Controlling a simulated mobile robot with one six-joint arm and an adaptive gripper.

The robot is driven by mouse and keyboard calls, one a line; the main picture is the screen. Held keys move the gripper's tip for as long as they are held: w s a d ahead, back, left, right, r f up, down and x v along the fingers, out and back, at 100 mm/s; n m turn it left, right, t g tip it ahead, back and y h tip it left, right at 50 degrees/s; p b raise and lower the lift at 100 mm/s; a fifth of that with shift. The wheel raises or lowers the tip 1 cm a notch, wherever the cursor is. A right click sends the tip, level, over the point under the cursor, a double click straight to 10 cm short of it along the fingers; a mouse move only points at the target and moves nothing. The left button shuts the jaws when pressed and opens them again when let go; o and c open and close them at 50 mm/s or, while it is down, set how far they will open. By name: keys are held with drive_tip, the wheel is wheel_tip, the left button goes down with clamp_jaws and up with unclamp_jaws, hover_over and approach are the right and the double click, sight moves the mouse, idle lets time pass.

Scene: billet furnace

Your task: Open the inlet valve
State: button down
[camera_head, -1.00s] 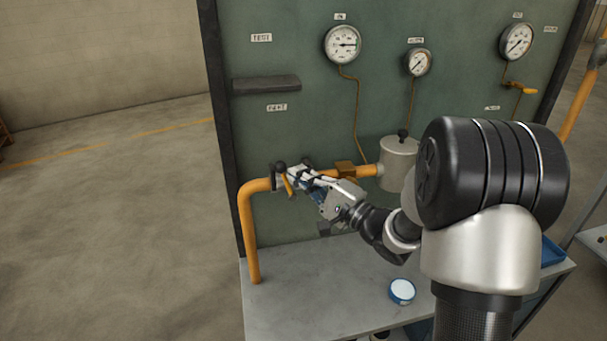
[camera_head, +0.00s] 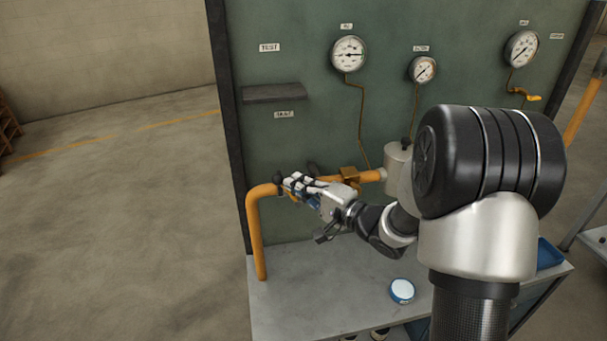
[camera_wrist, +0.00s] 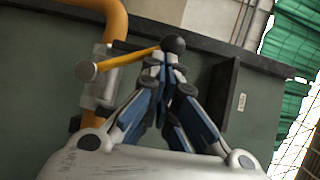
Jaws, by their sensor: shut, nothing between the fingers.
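The inlet valve sits on the orange pipe (camera_head: 256,228), low on the left of the green panel. In the wrist view its grey body (camera_wrist: 101,88) is on the pipe, with a yellow lever (camera_wrist: 130,57) reaching right to a black ball knob (camera_wrist: 172,44). My gripper (camera_head: 284,184) covers most of the valve in the head view. In the wrist view my gripper (camera_wrist: 168,72) has its fingers together with nothing between them, the tips right at the knob. I cannot tell whether they touch it.
A grey shelf (camera_head: 274,93) juts from the panel above the pipe. Gauges (camera_head: 349,53) hang higher up. A metal canister (camera_head: 398,165) stands right of the valve. A blue and white round object (camera_head: 402,291) lies on the grey bench (camera_head: 300,290), whose left part is clear.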

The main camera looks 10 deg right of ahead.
drive_tip(key=shift+a+f+n+g+h+p, duration=0.2)
drive_tip(key=shift+a+n+g+h+p, duration=0.2)
drive_tip(key=shift+a+n+p, duration=0.65)
drive_tip(key=shift+a+p, duration=0.15)
drive_tip(key=shift+p, duration=0.3)
